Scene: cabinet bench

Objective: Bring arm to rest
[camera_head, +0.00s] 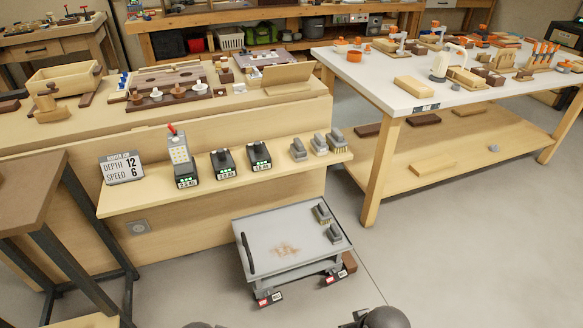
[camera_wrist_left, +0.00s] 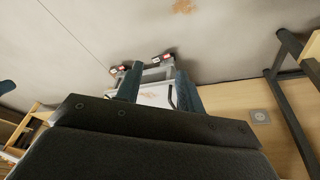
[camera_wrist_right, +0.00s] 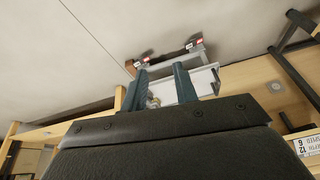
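My left gripper (camera_wrist_left: 158,72) shows in the left wrist view with its two dark fingers apart and nothing between them. My right gripper (camera_wrist_right: 161,70) shows in the right wrist view, also with its fingers apart and empty. Past the fingers in both views lies a small grey cart, well away from them. In the head view neither gripper shows. Only dark rounded parts of my arms (camera_head: 386,317) appear at the bottom edge.
The grey cart (camera_head: 280,247) stands on the floor ahead, with two brushes on top. Behind it, a wooden shelf (camera_head: 215,195) holds battery packs, a sign and brushes. A white-topped table (camera_head: 385,80) is at right. A dark-legged table (camera_head: 25,190) is at left. Floor at lower right is clear.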

